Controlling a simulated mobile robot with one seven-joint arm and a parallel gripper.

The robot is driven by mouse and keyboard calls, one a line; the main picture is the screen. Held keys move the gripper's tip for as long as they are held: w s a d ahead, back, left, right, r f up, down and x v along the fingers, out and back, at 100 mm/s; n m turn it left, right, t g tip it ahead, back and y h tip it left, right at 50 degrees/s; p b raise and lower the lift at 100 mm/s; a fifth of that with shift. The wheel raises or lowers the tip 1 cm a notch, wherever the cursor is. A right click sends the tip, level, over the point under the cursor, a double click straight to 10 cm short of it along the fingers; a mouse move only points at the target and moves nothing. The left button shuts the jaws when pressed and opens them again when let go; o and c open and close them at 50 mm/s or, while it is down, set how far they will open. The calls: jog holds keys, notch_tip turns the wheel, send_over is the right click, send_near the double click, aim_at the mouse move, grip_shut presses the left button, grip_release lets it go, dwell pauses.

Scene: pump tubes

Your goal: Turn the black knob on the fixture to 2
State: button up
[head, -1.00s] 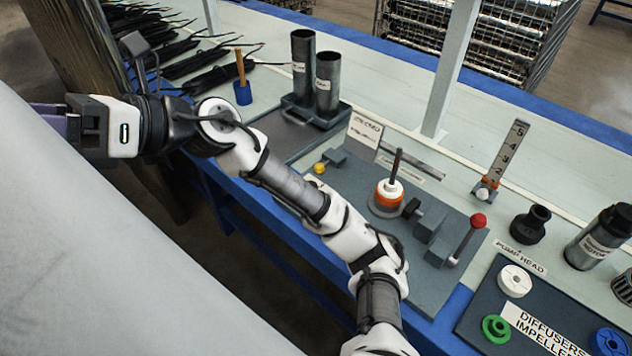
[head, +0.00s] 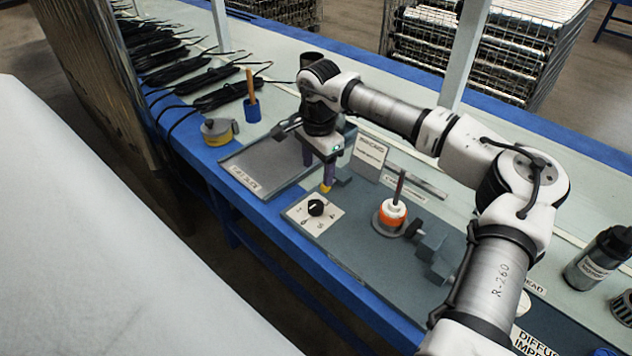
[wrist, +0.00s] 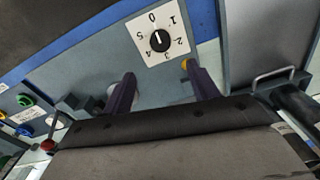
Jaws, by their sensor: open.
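The black knob (head: 316,207) sits on a white square dial plate (head: 299,213) on the left part of the grey fixture (head: 360,240). In the wrist view the knob (wrist: 160,41) has a white mark that seems to point up toward 0; digits 0 to 5 ring it. My gripper (head: 318,177) points down just behind the knob, apart from it. In the wrist view my gripper (wrist: 160,78) shows two purple fingers spread wide, with nothing between them. The knob lies beyond the fingertips.
A yellow button (wrist: 184,64) is close to one fingertip. An orange and white ringed post (head: 392,213) stands right of the knob. A grey tray (head: 262,165) lies to the left, and a label stand (head: 370,152) is behind. The fixture's front is clear.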

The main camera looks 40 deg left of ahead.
aim_at(316, 204)
jog(key=f+p, duration=0.1)
jog(key=f, duration=1.1)
jog(key=shift+a, duration=0.2)
jog(key=c, duration=1)
jog(key=shift+m, duration=0.3)
